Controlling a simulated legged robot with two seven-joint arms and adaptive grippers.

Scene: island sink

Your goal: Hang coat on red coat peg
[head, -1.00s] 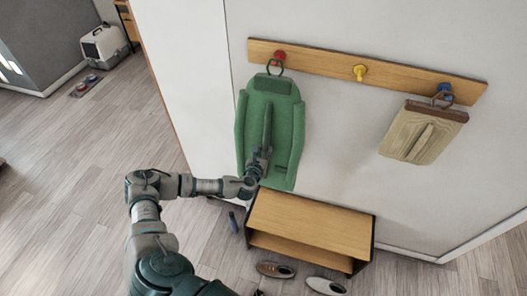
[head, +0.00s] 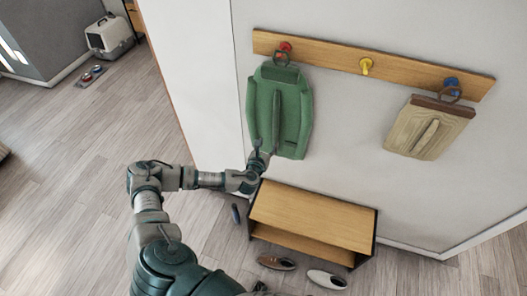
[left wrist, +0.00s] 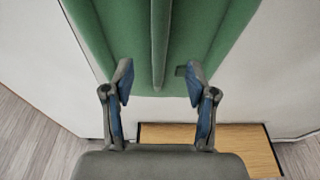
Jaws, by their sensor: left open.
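The green coat (head: 292,112) hangs against the wall below the red peg (head: 285,47), with its dark loop (head: 281,58) at that peg. The loop looks to be over the peg, though it is small here. A raised ridge runs down the coat's front. My left gripper (head: 258,158) is at the coat's lower left edge. In the left wrist view its two fingers (left wrist: 160,84) are spread apart, either side of the ridge's lower end, with nothing between them; the coat (left wrist: 215,30) fills the top of that view. My right gripper is not in view.
The wooden rail (head: 405,73) also has a yellow peg (head: 366,66) and a blue peg (head: 451,83), where a beige coat (head: 420,130) hangs. A wooden bench (head: 315,215) stands below, with shoes (head: 327,279) before it. Open floor lies left.

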